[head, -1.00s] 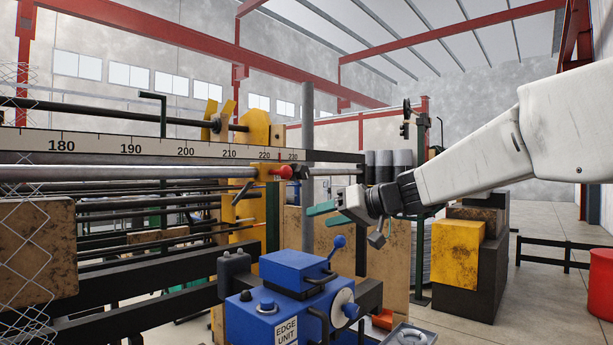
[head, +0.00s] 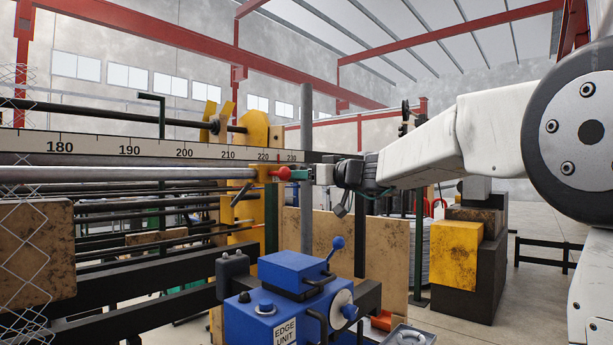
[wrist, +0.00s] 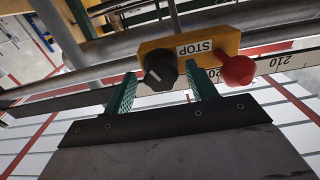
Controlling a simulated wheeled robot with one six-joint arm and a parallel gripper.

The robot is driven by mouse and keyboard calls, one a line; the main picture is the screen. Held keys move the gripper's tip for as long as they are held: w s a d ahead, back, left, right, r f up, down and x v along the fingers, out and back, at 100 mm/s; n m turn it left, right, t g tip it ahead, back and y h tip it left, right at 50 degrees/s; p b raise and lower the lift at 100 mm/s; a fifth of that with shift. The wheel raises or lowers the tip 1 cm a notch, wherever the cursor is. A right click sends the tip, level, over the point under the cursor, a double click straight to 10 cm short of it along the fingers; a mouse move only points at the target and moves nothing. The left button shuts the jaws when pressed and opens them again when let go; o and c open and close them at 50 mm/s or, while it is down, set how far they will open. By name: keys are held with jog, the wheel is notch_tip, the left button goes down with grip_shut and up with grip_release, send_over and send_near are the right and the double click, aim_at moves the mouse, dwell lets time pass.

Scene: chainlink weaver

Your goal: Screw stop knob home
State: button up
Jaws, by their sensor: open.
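A black round knob with a white line (wrist: 160,75) sits on the front of a yellow block labelled STOP (wrist: 188,45), in the wrist view. A red ball-ended handle (wrist: 236,70) sticks out on the right of that block; it also shows in the head view (head: 285,173). My gripper (wrist: 162,76) is open, its two green fingers on either side of the black knob. A gap shows between the right finger and the knob; I cannot tell if either finger touches it. In the head view my gripper (head: 302,174) is beside the red handle and largely hides the black knob.
A ruler (head: 130,148) and a long rail (head: 110,172) run along the machine to the block. A blue edge unit (head: 285,310) with a lever stands below my gripper. A wire mesh (head: 22,250) hangs at the left.

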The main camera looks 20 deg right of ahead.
jog(key=shift+w+a, duration=0.15)
jog(key=c, duration=1)
